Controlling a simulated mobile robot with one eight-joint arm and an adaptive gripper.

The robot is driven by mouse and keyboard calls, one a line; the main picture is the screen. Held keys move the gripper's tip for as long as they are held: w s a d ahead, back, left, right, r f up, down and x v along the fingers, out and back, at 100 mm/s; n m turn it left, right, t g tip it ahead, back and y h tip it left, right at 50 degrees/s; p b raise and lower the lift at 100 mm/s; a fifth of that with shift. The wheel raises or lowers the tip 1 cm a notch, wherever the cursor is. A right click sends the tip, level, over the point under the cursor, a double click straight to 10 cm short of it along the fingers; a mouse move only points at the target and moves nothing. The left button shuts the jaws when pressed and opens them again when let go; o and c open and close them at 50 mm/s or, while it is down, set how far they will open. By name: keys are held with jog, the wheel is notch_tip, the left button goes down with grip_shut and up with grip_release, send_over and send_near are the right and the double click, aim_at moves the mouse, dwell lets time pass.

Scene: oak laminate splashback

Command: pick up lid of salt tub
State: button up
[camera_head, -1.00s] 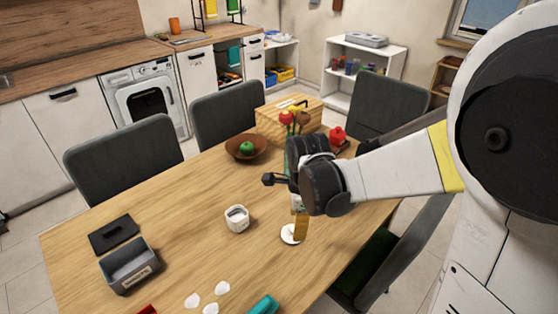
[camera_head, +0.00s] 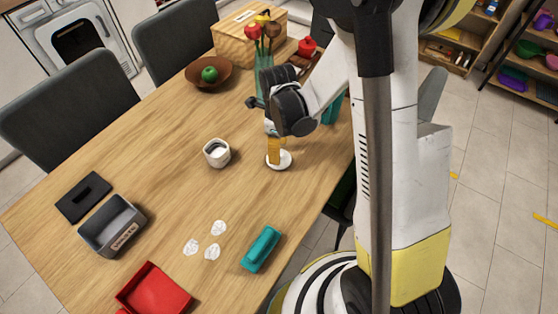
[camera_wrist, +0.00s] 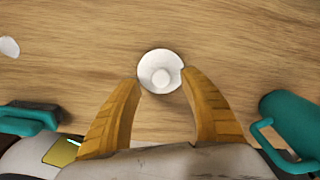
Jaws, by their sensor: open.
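The lid (camera_head: 284,162) is a small white disc lying on the wooden table beside my gripper's fingertips; in the wrist view the lid (camera_wrist: 160,57) shows a round knob in its middle. My gripper (camera_head: 273,158) points down over the lid with yellow fingers. In the wrist view my gripper (camera_wrist: 160,80) is open and empty, its tips on either side of the lid's near edge. I cannot tell whether the fingers touch it. The salt tub (camera_head: 216,152), a small white open pot, stands left of the lid.
A teal case (camera_head: 262,248), white pieces (camera_head: 212,252), a red tray (camera_head: 152,290), a grey box (camera_head: 112,228) and a dark flat plate (camera_head: 84,196) lie nearer. Behind are a brown bowl (camera_head: 208,78) and a wooden box (camera_head: 245,35). A teal mug (camera_wrist: 288,125) is right in the wrist view.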

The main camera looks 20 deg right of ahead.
notch_tip(320, 180, down, 3)
jog(key=shift+w+b, duration=0.1)
jog(key=shift+b, duration=0.35)
jog(key=shift+r, duration=0.1)
jog(key=c, duration=1.1)
